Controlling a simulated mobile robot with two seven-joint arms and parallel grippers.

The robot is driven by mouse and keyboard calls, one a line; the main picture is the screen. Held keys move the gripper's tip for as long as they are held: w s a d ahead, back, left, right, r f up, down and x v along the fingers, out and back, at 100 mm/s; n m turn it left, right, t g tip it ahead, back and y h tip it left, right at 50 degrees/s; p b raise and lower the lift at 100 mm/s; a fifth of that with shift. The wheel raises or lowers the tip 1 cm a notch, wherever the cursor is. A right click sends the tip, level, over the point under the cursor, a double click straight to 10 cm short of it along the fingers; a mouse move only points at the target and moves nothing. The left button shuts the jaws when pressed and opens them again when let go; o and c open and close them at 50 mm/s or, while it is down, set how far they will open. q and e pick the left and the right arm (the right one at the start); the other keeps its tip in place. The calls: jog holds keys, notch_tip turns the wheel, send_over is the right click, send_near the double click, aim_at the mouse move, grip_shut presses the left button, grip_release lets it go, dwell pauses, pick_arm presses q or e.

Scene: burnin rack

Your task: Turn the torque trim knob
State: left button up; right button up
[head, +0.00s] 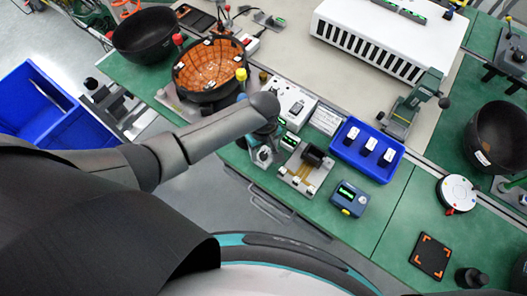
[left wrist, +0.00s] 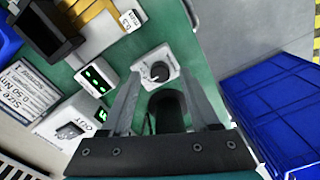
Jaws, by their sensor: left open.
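A round dark knob with a pointer mark (left wrist: 159,72) sits on a small light-grey unit (left wrist: 148,57), which I take for the torque trim knob. In the head view the small unit (head: 263,156) stands near the table's front edge, just below my left gripper. My left gripper (left wrist: 161,76) is open and empty. Its two fingers reach toward the knob, one on each side in the left wrist view; I cannot tell whether they touch it. In the head view my left arm hides most of the gripper (head: 265,136). My right gripper does not show.
Beside the knob unit is a box with green displays (left wrist: 97,77). A white dial box (left wrist: 70,130) and printed plate (left wrist: 25,92) stand nearby. A blue tray (head: 398,170) and a blue meter (head: 349,199) lie to the right. A blue crate (left wrist: 275,105) stands off the table.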

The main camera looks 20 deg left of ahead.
pick_arm(q)
jog(key=shift+f, duration=0.35)
jog(key=shift+c, duration=0.2)
grip_shut()
